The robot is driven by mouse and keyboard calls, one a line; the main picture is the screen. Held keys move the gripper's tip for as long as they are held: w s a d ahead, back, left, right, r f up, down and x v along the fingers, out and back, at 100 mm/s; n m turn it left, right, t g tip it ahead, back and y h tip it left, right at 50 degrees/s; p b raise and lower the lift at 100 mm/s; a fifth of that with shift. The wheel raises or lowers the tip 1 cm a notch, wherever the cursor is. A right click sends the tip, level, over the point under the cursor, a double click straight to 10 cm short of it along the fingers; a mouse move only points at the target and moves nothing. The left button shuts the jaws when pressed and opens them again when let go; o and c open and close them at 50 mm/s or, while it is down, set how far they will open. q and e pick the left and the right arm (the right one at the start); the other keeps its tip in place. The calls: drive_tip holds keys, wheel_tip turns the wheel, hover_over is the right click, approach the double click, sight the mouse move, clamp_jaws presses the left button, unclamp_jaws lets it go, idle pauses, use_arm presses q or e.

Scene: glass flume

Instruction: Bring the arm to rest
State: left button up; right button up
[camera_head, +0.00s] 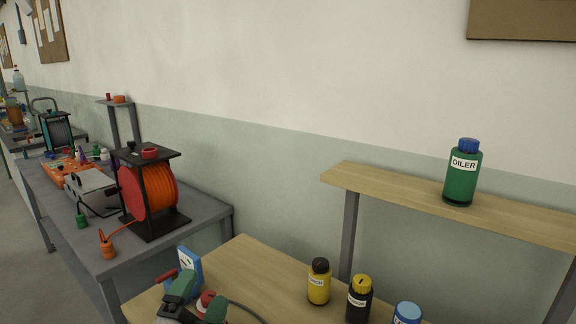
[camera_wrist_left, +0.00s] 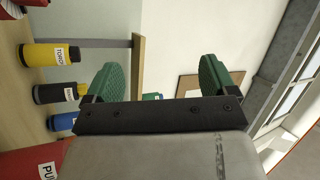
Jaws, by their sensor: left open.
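My left gripper (camera_head: 199,296) is at the bottom of the head view, over the near edge of the wooden bench. In the left wrist view its two green finger pads (camera_wrist_left: 161,80) stand wide apart with nothing held between them. My right gripper is in neither view.
A yellow bottle (camera_head: 319,282), a black bottle (camera_head: 359,299) and a blue-capped container (camera_head: 407,313) stand on the wooden bench (camera_head: 250,262). A green oiler bottle (camera_head: 462,175) stands on the raised shelf (camera_head: 400,191). An orange cable reel (camera_head: 148,190) is on the grey table (camera_head: 205,207).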

use_arm(q)
drive_tip(key=s+a+f+n+g+y, duration=0.35)
drive_tip(key=s+f+n+g, duration=0.3)
drive_tip(key=f, duration=0.25)
drive_tip(key=s+a+f+n+g+y, duration=0.3)
drive_tip(key=s+f+n+g+y, duration=0.15)
drive_tip(key=s+f+n, duration=0.4)
drive_tip(key=s+f+g+h, duration=0.2)
drive_tip(key=s+f+g, duration=0.5)
drive_tip(key=s, duration=0.4)
wheel_tip(320, 180, down, 25)
drive_tip(key=g, duration=0.1)
drive_tip(key=s+a+f+g, duration=0.1)
drive_tip(key=s+a+f, duration=0.1)
drive_tip(key=s+f, duration=1.4)
drive_tip(key=shift+s, duration=0.35)
